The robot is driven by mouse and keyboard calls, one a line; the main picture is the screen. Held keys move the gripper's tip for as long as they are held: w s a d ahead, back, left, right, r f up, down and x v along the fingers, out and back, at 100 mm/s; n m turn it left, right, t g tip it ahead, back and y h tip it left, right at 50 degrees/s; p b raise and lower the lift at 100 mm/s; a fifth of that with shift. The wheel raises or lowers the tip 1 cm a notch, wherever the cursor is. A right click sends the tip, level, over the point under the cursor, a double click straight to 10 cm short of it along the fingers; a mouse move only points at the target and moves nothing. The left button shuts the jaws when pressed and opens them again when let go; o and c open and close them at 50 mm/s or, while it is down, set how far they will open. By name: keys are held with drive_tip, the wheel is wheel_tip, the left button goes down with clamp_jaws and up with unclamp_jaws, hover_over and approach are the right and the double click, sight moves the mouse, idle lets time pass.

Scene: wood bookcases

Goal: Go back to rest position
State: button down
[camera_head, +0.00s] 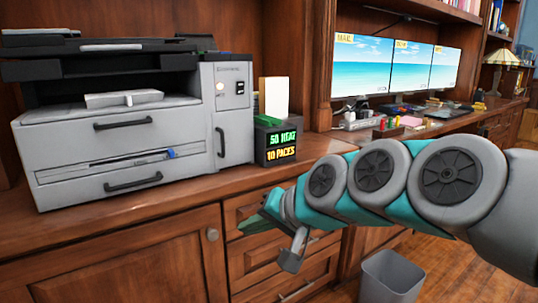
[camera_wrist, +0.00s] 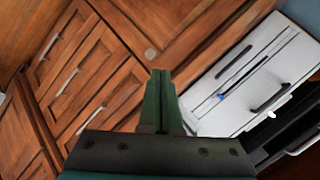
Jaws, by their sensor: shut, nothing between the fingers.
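My gripper (camera_head: 272,212) is at the end of my teal and grey arm, in front of the wood cabinet drawers (camera_head: 262,250), below the counter edge. In the wrist view my gripper (camera_wrist: 160,76) shows its two green fingers together, with nothing between them. Whether the fingertips touch the cabinet front cannot be told. Part of the drawer fronts is hidden behind my arm.
A grey printer (camera_head: 130,130) stands on the wood counter (camera_head: 60,232), with a dark box with lit text (camera_head: 276,140) beside it. Monitors (camera_head: 405,66) stand further right. A grey bin (camera_head: 388,280) is on the floor below my arm. Open floor shows at lower right.

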drive_tip(key=s+d+f+g+h, duration=0.2)
drive_tip(key=s+d+f+g, duration=0.1)
drive_tip(key=s+d+f, duration=0.3)
drive_tip(key=s+d+f+n+g+h+p, duration=0.1)
drive_tip(key=s+d+f+g+h, duration=0.2)
drive_tip(key=s+d+f, duration=0.3)
drive_tip(key=s+d+f+g+h+p, duration=0.1)
drive_tip(key=s+d+f, duration=0.5)
drive_tip(key=s, duration=0.7)
drive_tip(key=shift+s+d+f+n+g+h, duration=0.15)
drive_tip(key=shift+s+f+n+g+h, duration=0.2)
drive_tip(key=shift+g+h, duration=0.55)
